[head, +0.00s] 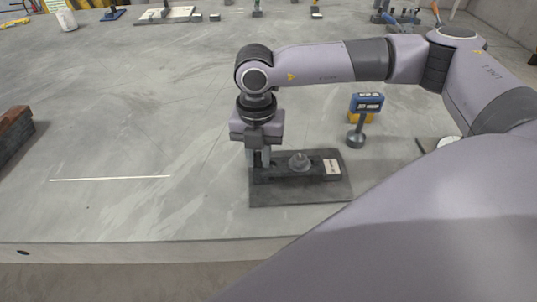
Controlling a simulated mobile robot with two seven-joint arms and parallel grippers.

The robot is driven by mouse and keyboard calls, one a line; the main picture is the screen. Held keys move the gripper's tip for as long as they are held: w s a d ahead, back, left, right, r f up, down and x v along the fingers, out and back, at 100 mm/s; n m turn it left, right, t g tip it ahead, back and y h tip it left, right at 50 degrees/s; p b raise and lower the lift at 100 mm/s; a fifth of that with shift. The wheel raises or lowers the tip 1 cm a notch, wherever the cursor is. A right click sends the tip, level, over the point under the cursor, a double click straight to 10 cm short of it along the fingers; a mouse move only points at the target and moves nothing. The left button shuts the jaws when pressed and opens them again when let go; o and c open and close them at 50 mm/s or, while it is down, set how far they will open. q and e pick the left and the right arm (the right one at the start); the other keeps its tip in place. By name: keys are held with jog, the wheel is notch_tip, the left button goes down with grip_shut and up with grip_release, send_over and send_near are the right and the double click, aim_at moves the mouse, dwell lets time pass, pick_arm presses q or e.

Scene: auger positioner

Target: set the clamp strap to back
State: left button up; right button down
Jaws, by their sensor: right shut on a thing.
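A dark flat base plate (300,194) lies on the grey work surface near its front edge. On it sits a low dark bar, which looks like the clamp strap (278,172), with a round grey knob (299,162) near its middle. A small white label (332,168) is at the right end. My right gripper (260,166) points down at the bar's left end and is shut on it. The fingers partly hide that end, so the exact grip is hard to see. My left gripper is out of view.
A white strip (110,178) lies to the left, and a brick-like block (14,132) at the left edge. The left middle is largely clear.

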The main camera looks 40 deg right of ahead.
jog(key=shift+w+a, duration=0.3)
jog(key=shift+a, duration=0.3)
jog(key=c, duration=1)
grip_release()
jog(key=shift+w+a, duration=0.1)
jog(key=shift+r, duration=0.1)
notch_tip(320, 180, up, 7)
